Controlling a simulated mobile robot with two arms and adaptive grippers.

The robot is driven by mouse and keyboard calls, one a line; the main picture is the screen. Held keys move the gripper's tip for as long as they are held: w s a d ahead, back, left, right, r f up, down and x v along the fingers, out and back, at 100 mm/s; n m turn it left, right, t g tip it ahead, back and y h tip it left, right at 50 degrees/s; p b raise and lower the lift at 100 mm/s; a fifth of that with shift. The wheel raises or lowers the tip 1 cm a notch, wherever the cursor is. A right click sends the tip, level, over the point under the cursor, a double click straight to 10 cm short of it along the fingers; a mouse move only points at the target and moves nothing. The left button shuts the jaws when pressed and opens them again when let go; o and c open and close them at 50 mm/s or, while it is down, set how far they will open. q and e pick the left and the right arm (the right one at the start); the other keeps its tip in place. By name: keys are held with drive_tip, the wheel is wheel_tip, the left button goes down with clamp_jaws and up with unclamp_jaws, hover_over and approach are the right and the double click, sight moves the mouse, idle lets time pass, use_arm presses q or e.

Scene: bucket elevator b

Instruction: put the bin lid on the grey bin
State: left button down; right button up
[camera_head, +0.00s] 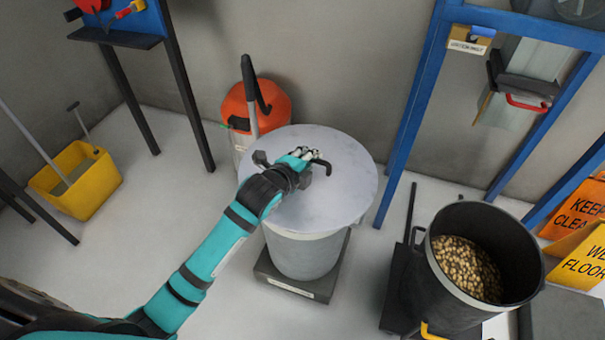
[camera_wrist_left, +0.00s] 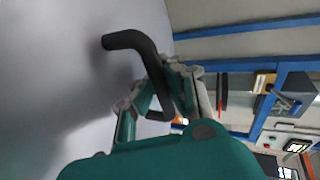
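The round grey bin lid (camera_head: 345,185) covers the top of the grey bin (camera_head: 305,258) in the head view. It looks about level and hides the bin's opening. I cannot tell whether it rests on the rim or hangs just above it. My left gripper (camera_head: 302,160) is over the lid's middle, at its dark bent handle (camera_head: 325,166). In the left wrist view the fingers (camera_wrist_left: 165,85) close around the handle (camera_wrist_left: 152,58), with the lid's pale surface (camera_wrist_left: 60,60) beside them. My right gripper is in neither view.
The bin stands on a dark, low base (camera_head: 290,287). An orange-red container (camera_head: 262,105) stands close behind. A dark bucket of brown pellets (camera_head: 465,268) and a blue frame (camera_head: 408,110) stand to the right. A yellow mop bucket (camera_head: 78,182) is at the left, with clear floor between.

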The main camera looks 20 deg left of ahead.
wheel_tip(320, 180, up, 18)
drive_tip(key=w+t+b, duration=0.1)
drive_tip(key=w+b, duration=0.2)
drive_tip(key=b, duration=0.6)
use_arm(q)
drive_tip(key=w+a+f+b, duration=0.2)
drive_tip(key=w+f, duration=0.3)
drive_tip(key=f, duration=0.4)
drive_tip(key=w+a+f+b, duration=0.1)
drive_tip(key=w+f+b, duration=0.2)
drive_tip(key=f, duration=0.6)
drive_tip(key=shift+w+a+f, duration=0.35)
drive_tip(key=shift+w+f, duration=0.05)
drive_tip(key=shift+w, duration=0.6)
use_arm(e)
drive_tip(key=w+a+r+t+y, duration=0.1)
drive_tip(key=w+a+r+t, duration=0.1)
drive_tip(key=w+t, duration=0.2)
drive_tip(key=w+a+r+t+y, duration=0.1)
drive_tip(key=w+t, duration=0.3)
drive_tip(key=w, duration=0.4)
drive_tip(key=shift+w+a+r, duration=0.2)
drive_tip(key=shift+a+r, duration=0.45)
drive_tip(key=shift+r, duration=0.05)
use_arm(q)
drive_tip(key=shift+f, duration=0.4)
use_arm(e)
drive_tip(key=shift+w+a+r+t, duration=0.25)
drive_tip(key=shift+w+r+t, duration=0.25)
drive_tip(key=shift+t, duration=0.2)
